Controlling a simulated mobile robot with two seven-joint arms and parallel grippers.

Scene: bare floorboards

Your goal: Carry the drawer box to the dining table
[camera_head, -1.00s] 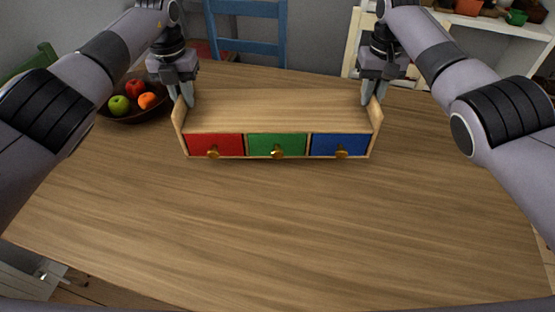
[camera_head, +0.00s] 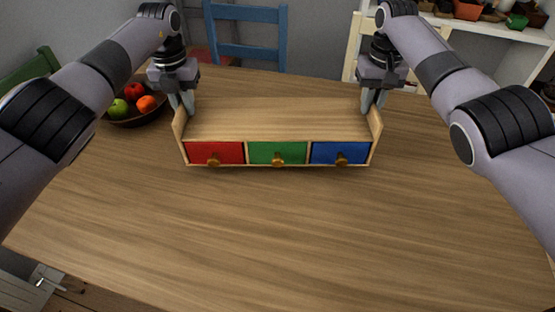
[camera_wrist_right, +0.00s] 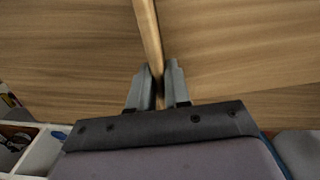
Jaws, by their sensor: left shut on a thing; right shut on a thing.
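The drawer box (camera_head: 277,122) is a wooden unit with a red, a green and a blue drawer, each with a brass knob, all shut. It is level over the dining table (camera_head: 270,230), towards its far side; I cannot tell whether it touches the top. My left gripper (camera_head: 183,108) is shut on the box's left end panel. My right gripper (camera_head: 371,106) is shut on the right end panel. In the right wrist view, the right gripper's fingers (camera_wrist_right: 158,90) pinch the panel's thin edge (camera_wrist_right: 149,35).
A bowl (camera_head: 137,118) with a green apple, a red apple and an orange stands on the table left of the box. A blue chair (camera_head: 247,50) is behind the table, and a white shelf with pots (camera_head: 495,27) is at the back right. The near tabletop is clear.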

